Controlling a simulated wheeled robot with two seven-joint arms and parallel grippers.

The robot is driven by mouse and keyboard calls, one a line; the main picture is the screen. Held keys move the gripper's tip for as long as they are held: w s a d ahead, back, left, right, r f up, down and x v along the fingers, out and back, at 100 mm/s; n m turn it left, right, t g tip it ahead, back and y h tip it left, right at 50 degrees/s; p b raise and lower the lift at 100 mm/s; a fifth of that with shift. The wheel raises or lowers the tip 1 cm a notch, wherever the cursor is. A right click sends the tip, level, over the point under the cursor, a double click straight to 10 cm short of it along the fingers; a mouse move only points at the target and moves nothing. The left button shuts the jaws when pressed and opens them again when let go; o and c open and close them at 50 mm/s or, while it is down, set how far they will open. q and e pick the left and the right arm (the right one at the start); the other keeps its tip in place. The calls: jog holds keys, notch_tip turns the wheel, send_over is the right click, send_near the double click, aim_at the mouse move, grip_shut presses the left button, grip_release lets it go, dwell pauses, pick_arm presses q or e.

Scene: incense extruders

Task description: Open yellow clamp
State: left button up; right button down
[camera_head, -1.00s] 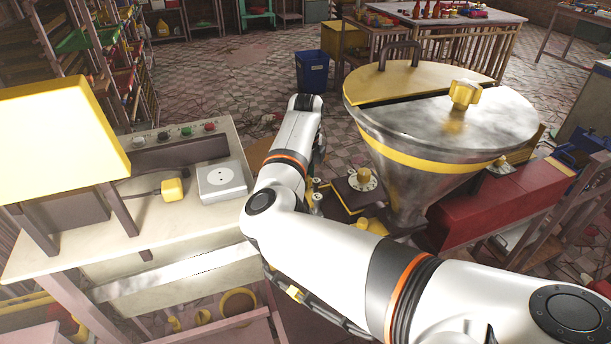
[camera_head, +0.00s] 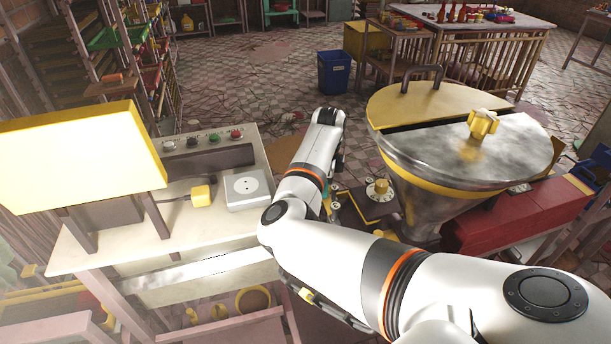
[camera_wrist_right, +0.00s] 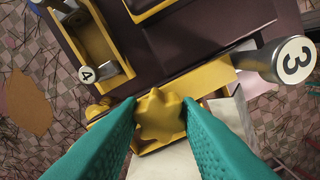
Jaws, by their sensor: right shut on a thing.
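In the right wrist view, my right gripper (camera_wrist_right: 159,112) has its two green fingers closed on a yellow star-shaped knob (camera_wrist_right: 159,118), one finger on each side. The knob sits on a yellow clamp bar (camera_wrist_right: 212,76) that lies across the dark body of the machine. In the head view my right arm reaches forward between the white worktop and the metal hopper. It hides its own fingertips and the gripped knob there. My left gripper is not in view.
A metal hopper (camera_head: 440,172) with a yellow-and-grey lid stands right of my arm. A red box (camera_head: 520,215) is beside it. A white worktop (camera_head: 130,243) with a socket (camera_head: 247,188) and a lit yellow panel lies left. Handles numbered 3 (camera_wrist_right: 285,60) and 4 (camera_wrist_right: 85,72) flank the clamp.

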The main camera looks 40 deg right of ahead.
jog(key=n+p, duration=0.1)
jog(key=p, duration=0.1)
jog(key=n+p, duration=0.1)
jog(key=n, duration=0.1)
jog(key=shift+r+n+p, duration=0.3)
jog(key=shift+p, duration=0.1)
jog(key=shift+f+n+p, duration=0.2)
jog(key=shift+n+p, duration=1.3)
jog(key=shift+n, duration=0.2)
jog(key=shift+w, duration=0.1)
jog(key=shift+d, duration=0.1)
